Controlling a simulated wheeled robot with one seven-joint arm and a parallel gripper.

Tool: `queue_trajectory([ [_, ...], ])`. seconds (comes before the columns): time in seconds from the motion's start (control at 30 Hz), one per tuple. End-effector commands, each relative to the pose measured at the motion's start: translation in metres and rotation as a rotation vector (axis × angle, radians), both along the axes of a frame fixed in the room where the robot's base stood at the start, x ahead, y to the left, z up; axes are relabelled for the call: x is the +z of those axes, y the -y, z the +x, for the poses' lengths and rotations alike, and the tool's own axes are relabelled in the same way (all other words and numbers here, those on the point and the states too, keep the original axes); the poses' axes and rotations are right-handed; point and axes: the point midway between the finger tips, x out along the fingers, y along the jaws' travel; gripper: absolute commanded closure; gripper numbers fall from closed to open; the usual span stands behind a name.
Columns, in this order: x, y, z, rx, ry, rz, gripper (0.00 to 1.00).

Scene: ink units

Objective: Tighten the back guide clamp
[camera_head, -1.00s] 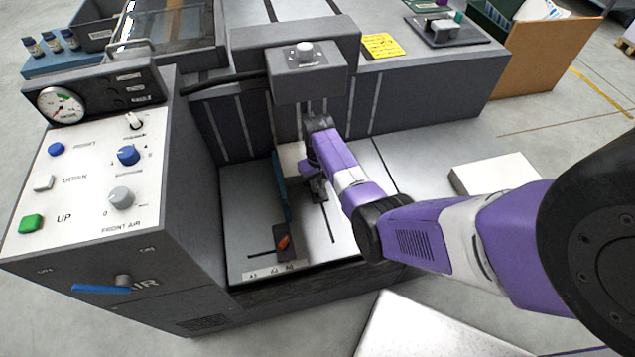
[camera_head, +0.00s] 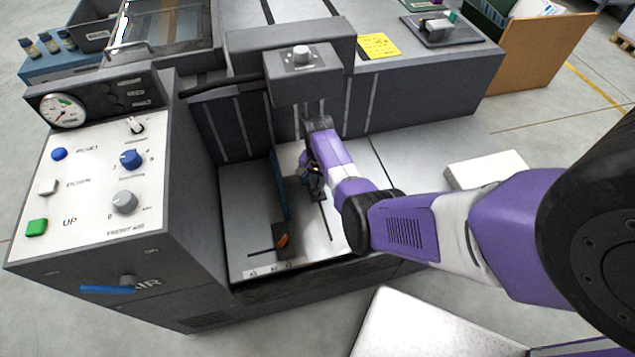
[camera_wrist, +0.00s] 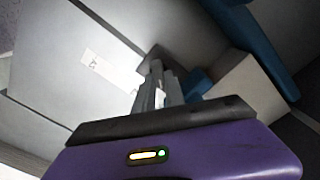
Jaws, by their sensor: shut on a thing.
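The blue guide (camera_head: 280,188) stands upright on the grey metal table inside the machine. An orange front clamp lever (camera_head: 283,241) sits at its near end, on a dark block. My gripper (camera_head: 312,183) is low over the table, just right of the guide, toward its far end. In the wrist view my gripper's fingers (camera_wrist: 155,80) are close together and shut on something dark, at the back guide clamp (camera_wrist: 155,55). The clamp is mostly hidden by the fingers, so its lever angle cannot be told. The blue guide also shows in the wrist view (camera_wrist: 250,40).
The control panel (camera_head: 95,185) stands left of the table. A grey head with a knob (camera_head: 302,58) overhangs the back. A pale block (camera_wrist: 243,88) lies close to the fingers. The table front has free room.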

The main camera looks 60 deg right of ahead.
Motion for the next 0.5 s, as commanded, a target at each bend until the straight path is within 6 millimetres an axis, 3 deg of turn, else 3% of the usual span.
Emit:
queue_trajectory([
  [0.5, 0.0004, 0.0006, -0.0011, -0.15, 0.0, -0.002, 1.0],
])
